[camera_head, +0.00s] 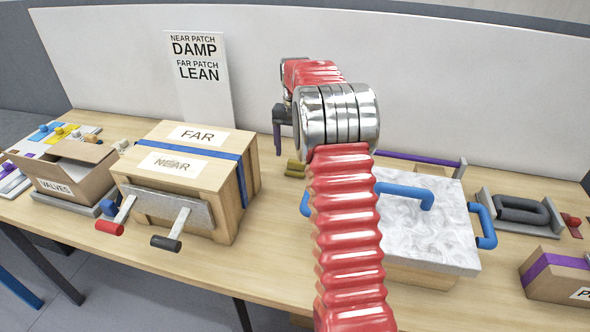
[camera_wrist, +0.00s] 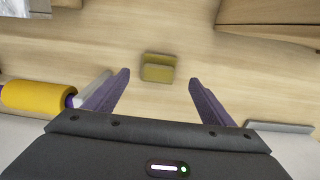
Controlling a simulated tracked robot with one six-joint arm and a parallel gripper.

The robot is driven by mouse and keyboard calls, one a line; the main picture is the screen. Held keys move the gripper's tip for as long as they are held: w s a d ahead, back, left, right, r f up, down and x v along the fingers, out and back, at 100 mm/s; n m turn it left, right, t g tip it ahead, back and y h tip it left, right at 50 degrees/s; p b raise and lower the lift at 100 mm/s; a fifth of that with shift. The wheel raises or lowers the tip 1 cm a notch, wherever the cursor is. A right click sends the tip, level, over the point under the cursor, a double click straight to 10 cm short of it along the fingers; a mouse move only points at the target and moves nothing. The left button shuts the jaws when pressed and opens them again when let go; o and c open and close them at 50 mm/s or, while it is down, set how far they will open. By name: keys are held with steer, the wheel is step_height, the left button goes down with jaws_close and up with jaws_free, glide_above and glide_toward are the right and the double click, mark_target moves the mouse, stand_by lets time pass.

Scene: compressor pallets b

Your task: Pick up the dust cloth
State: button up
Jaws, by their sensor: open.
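A small folded olive-yellow piece, which looks like the dust cloth (camera_head: 295,168), lies on the wooden table behind my arm in the head view, partly hidden by it. In the wrist view the cloth (camera_wrist: 158,68) lies whole in front of my gripper (camera_wrist: 159,77), between the lines of its two purple fingers. The fingers are spread apart with nothing between them. In the head view my gripper (camera_head: 279,138) points down behind the cloth, near the back board. Its height above the table is hard to tell.
A wooden crate (camera_head: 228,215) marked FAR and NEAR stands left. A marbled slab (camera_head: 440,235) with blue handles stands right. A yellow roll (camera_wrist: 38,95) on a purple rod lies beside the left finger in the wrist view. A sign (camera_head: 200,90) leans on the back board (camera_head: 480,90).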

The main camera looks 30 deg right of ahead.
mark_target(296, 162)
steer(key=shift+d+f, duration=0.15)
steer(key=shift+f, duration=2.4)
steer(key=shift+c, duration=0.7)
steer(key=c, duration=1)
